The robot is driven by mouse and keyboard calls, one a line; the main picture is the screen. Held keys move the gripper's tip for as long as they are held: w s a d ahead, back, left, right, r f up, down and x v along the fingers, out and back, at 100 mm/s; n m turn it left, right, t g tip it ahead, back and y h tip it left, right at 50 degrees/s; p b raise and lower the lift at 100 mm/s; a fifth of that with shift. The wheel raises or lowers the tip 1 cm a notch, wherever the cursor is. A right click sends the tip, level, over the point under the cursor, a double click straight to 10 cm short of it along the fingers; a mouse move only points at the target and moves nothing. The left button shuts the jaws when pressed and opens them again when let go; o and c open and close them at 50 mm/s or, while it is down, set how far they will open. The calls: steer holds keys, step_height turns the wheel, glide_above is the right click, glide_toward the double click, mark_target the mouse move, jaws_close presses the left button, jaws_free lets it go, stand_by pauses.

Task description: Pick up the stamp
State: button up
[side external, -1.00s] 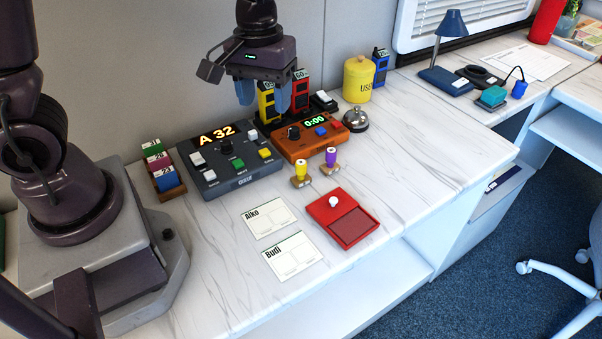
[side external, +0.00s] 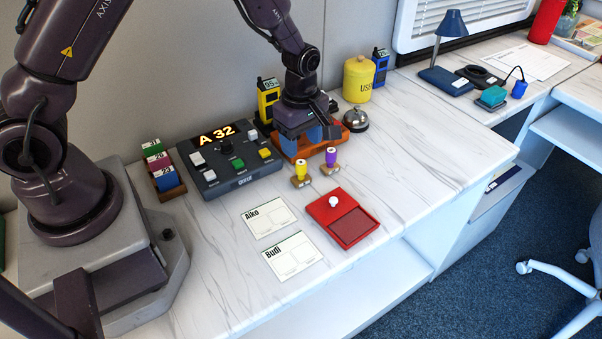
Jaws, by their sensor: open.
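Two small stamps stand on the white marbled counter in the side external view. One stamp has a yellow handle (side external: 301,171) and the other a purple handle (side external: 331,157); both have brown bases. My gripper (side external: 310,137) points down with its blue fingers apart, just behind the two stamps in the picture. It covers much of the orange timer box (side external: 291,152). No stamp is between the fingers. Its exact height above the counter is hard to tell.
A dark grey panel reading "A 32" (side external: 241,181) stands left of the stamps. A red ink pad box (side external: 355,228) and two cards, "Aiko" (side external: 268,216) and "Budi" (side external: 292,256), lie in front. A bell (side external: 356,121) and a yellow canister (side external: 358,82) stand behind right.

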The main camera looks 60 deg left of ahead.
mark_target(301, 162)
steer(key=shift+s+f, duration=0.15)
steer(key=shift+f, duration=3.05)
steer(key=shift+c, duration=0.2)
steer(key=c, duration=1)
